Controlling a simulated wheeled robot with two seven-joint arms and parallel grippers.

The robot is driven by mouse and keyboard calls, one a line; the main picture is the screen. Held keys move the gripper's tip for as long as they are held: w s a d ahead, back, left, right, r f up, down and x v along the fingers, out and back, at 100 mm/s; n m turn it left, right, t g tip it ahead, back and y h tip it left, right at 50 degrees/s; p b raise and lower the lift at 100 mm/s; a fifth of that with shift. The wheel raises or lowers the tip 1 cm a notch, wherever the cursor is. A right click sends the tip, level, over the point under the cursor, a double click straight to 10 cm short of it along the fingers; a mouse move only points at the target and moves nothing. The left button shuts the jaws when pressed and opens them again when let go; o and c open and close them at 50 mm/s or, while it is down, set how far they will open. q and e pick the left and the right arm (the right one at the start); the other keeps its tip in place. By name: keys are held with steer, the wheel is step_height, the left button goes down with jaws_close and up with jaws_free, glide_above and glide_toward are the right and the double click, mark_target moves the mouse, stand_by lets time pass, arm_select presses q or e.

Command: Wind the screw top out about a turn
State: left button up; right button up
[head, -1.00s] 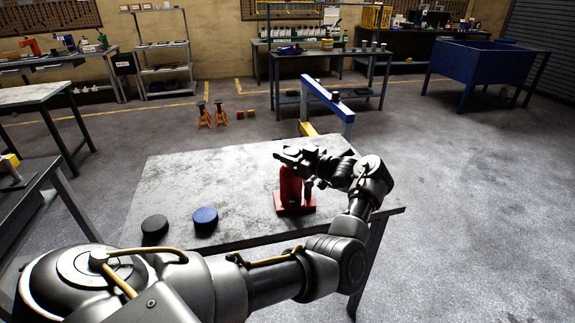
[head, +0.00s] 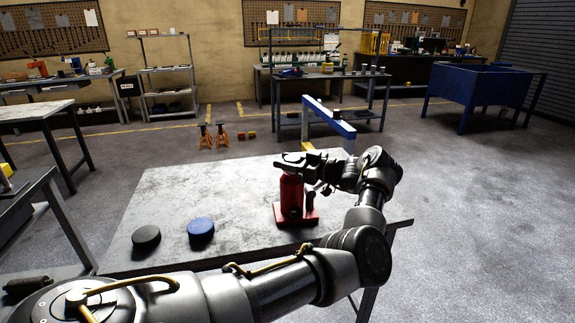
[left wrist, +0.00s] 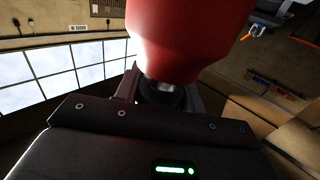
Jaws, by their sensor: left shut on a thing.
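A red bottle jack (head: 291,194) stands upright on its square base (head: 296,216) near the right side of the worktable. My left gripper (head: 290,162) is at the top of the jack, shut on the dark screw top. In the left wrist view the red jack body (left wrist: 185,35) fills the upper middle, and the dark screw top (left wrist: 165,92) sits between the fingers of my left gripper (left wrist: 160,95). The fingers and the gripper body hide most of the screw top. My right gripper is not in view.
A black puck (head: 146,237) and a blue puck (head: 201,230) lie on the worktable (head: 190,190) left of the jack. The table's back left is bare. A blue and yellow hoist (head: 330,118) stands behind the table, with orange stands (head: 213,135) on the floor.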

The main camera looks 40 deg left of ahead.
arm_select(q)
steer(key=shift+s+f, duration=0.1)
steer(key=shift+f, duration=0.15)
steer(key=o, duration=1)
steer(key=shift+r, duration=0.15)
steer(key=shift+d, duration=0.1)
